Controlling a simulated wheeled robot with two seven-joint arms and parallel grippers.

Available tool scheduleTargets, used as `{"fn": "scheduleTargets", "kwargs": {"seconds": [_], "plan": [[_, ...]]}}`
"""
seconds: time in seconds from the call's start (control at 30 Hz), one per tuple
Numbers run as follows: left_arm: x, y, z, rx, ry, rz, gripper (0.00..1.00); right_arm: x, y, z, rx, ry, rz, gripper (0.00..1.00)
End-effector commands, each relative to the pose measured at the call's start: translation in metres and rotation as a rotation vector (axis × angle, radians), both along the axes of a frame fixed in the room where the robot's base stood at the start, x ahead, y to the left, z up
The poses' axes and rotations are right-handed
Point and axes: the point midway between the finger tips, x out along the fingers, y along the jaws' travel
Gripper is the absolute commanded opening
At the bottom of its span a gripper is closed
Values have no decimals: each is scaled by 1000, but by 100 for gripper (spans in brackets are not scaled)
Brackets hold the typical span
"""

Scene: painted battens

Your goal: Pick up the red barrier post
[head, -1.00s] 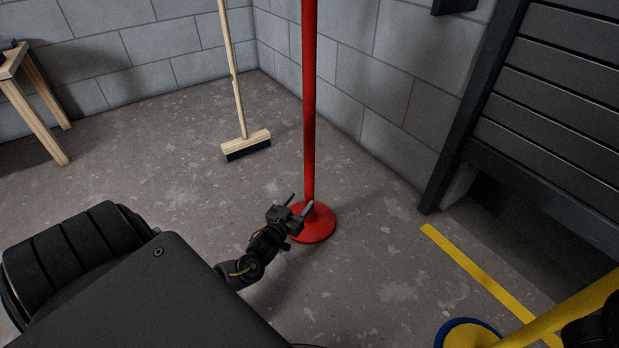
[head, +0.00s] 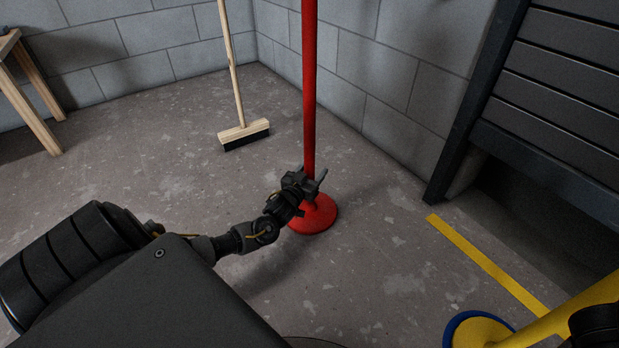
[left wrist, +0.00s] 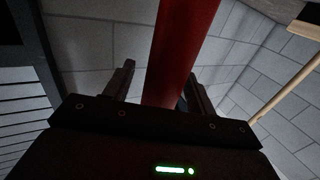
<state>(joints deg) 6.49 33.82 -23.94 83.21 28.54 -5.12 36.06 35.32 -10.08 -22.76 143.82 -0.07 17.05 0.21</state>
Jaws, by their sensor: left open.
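The red barrier post (head: 309,95) stands upright on its round red base (head: 318,216) in the middle of the head view. Its top is out of frame. My left gripper (head: 312,179) is at the post's lower part, a little above the base. In the left wrist view the red post (left wrist: 181,50) runs up between the two fingers of the open left gripper (left wrist: 161,92), closer to the right finger. I cannot tell whether a finger touches it. My right gripper is not clearly shown.
A broom (head: 243,134) leans behind the post. A yellow post with a blue-rimmed base (head: 478,332) is at bottom right, partly behind a dark part. A yellow floor line (head: 485,262) runs beside a dark slatted unit (head: 560,100). A wooden table (head: 32,100) stands far left.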

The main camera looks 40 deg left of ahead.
Motion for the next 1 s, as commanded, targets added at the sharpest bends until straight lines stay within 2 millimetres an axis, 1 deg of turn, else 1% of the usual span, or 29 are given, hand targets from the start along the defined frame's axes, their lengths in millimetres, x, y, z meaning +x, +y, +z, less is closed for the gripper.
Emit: {"fn": "scheduleTargets", "kwargs": {"seconds": [0.17, 0.2, 0.6, 0.63, 1.0], "plan": [[0, 0, 1, 0, 1, 0, 56, 0, 0, 1, 0, -1, 0, 36], [0, 0, 1, 0, 1, 0, 55, 0, 0, 1, 1, -2, 0, 36], [0, 0, 1, 0, 0, 0, 2, -2, 0, 2, 1, -9, 0, 36], [0, 0, 1, 0, 0, 0, 0, -2, 0, 2, 1, -9, 0, 36], [0, 0, 0, 0, 0, 0, 0, -1, 0, 2, 1, -8, -1, 36]]}}
